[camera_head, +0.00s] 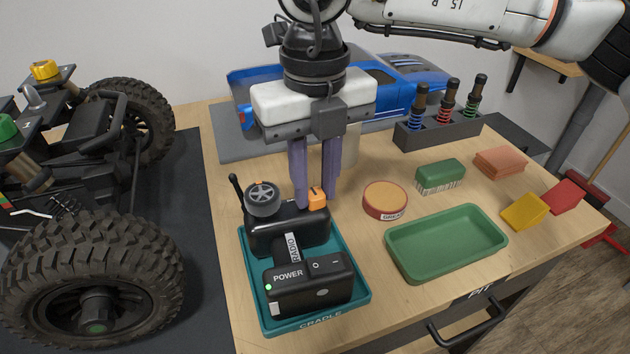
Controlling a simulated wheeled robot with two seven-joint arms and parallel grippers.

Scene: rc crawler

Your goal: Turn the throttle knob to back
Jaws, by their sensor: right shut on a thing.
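The black radio controller (289,236) sits in a teal cradle (360,290) at the front of the table. An orange knob (318,201), which I take to be the throttle knob, is on its upper right, with a dark mark on its top. A dark wheel (263,199) is to its left. My right gripper (316,196) points down from above, with its purple-grey fingers on the orange knob. The fingers hide part of the knob, and I cannot tell which way it is set. My left gripper is not in view.
A big-tyred crawler (95,285) stands on a dark mat at left. A blue car body (405,85) and a shock rack (440,130) are behind. A grease tin (385,198), green tray (445,270), brush (441,174) and coloured blocks (525,211) lie at right.

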